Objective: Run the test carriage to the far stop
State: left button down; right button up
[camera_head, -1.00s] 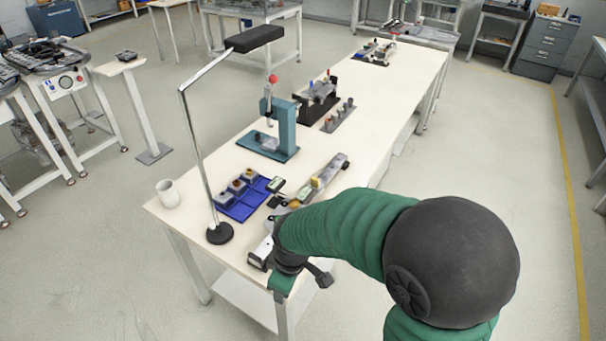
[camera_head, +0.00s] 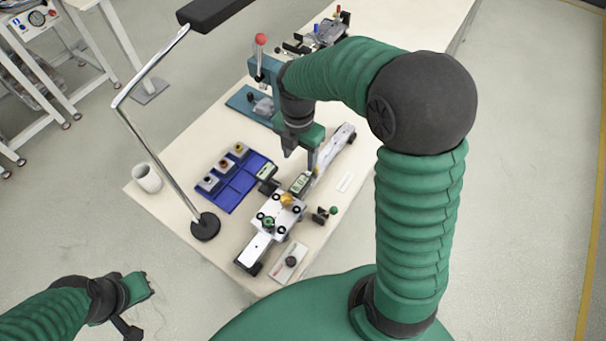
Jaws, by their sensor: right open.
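The test carriage (camera_head: 277,213) is a silver block with small black wheels, an orange knob and a green knob. It sits on the near part of a pale straight rail (camera_head: 338,147) that runs from the table's near edge away to the upper right. My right gripper (camera_head: 301,163) is open, pointing down over the rail, beyond the carriage and apart from its knobs. It hides part of the rail and of the teal press behind. My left gripper (camera_head: 132,302) hangs at the lower left, off the table; its jaw gap is unclear.
A blue tray (camera_head: 232,190) with several small pieces lies left of the rail. A lamp (camera_head: 205,227) and white mug (camera_head: 147,178) stand at the left edge. A teal press (camera_head: 246,101) stands behind. A small plate with a black knob (camera_head: 290,262) lies at the near edge.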

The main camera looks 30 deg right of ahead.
notch_tip(320, 180, down, 3)
jog(key=a, duration=0.1)
send_over(299, 185)
jog(key=a, duration=0.1)
notch_tip(299, 185, down, 5)
jog(key=shift+w+r, duration=0.15)
jog(key=f, duration=0.1)
jog(key=d+f, duration=0.1)
jog(key=f, duration=0.1)
jog(key=d+f, duration=0.1)
jog(key=f, duration=0.1)
jog(key=shift+w+d+f, duration=0.1)
jog(key=shift+d+f, duration=0.05)
jog(key=shift+f, duration=0.1)
jog(key=shift+d+f, duration=0.15)
jog(key=shift+f, duration=0.3)
jog(key=shift+a, duration=1)
jog(key=shift+c, duration=1.7)
jog(key=shift+d, duration=0.25)
jog(key=c, duration=0.5)
jog(key=shift+d, duration=0.35)
grip_shut()
pick_arm(q)
jog(key=shift+w+a+f, duration=0.2)
jog(key=shift+w+f, duration=0.05)
jog(key=shift+f, duration=0.05)
jog(key=shift+a, duration=0.15)
pick_arm(e)
jog(key=shift+s+a, duration=0.2)
jog(key=shift+a, duration=0.1)
